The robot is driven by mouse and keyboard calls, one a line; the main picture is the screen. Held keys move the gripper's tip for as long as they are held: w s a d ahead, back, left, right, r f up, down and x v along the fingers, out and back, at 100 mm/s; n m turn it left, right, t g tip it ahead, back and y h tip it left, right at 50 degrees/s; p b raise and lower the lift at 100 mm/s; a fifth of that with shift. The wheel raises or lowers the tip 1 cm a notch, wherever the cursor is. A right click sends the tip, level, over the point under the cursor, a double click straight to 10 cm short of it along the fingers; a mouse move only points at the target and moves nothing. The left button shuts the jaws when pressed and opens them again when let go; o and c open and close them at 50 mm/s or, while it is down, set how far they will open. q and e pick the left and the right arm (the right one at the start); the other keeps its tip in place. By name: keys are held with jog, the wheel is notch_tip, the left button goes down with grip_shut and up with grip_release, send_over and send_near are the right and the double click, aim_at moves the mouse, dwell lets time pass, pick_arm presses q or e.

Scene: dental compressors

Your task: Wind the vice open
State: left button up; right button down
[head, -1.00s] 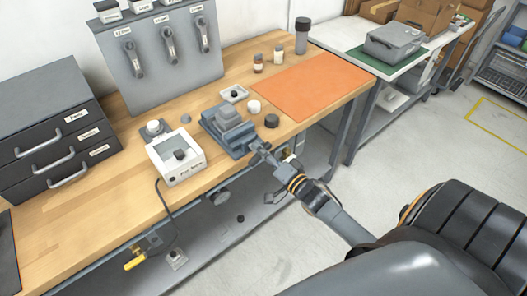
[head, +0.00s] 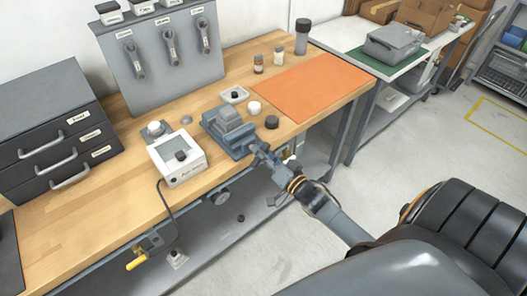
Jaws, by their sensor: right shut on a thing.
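The blue-grey vice (head: 229,133) stands near the front edge of the wooden bench, with a grey stepped block showing at its top. My right gripper (head: 263,153) is at the vice's front, on the side facing me, and is shut on what appears to be the vice handle. The gripper hides most of the handle, so its angle cannot be made out. The gap between the vice jaws cannot be told from here. My left gripper is out of view.
A white box with a dark knob (head: 179,157) stands left of the vice. A dark round puck (head: 271,122), a white jar (head: 254,107) and a small tray (head: 234,95) sit behind it. An orange mat (head: 311,86) lies to the right. Dark drawers (head: 60,135) stand far left.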

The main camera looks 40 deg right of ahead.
jog(key=n, duration=0.2)
jog(key=shift+a+r+n+p, duration=0.1)
jog(key=shift+r+n+p, duration=0.05)
jog(key=shift+n+p, duration=0.2)
jog(key=n, duration=0.3)
jog(key=shift+a+n, duration=0.15)
jog(key=shift+n, duration=0.2)
jog(key=n, duration=0.3)
jog(key=shift+a+n, duration=0.2)
jog(key=shift+n, duration=0.1)
jog(key=n, duration=0.2)
jog(key=shift+a+n, duration=0.15)
jog(key=shift+n, duration=0.25)
jog(key=n, duration=0.3)
jog(key=shift+a+f+n, duration=0.15)
jog(key=shift+f+n, duration=0.1)
jog(key=shift+n, duration=0.05)
jog(key=n+b, duration=0.1)
jog(key=n, duration=0.2)
jog(key=shift+s+a+f, duration=0.1)
jog(key=shift+f, duration=0.05)
jog(key=n+b, duration=0.1)
jog(key=n, duration=0.3)
jog(key=shift+f+b, duration=0.2)
jog(key=shift+b, duration=0.15)
jog(key=shift+n, duration=0.4)
jog(key=shift+n+b, duration=0.55)
jog(key=shift+n, duration=0.45)
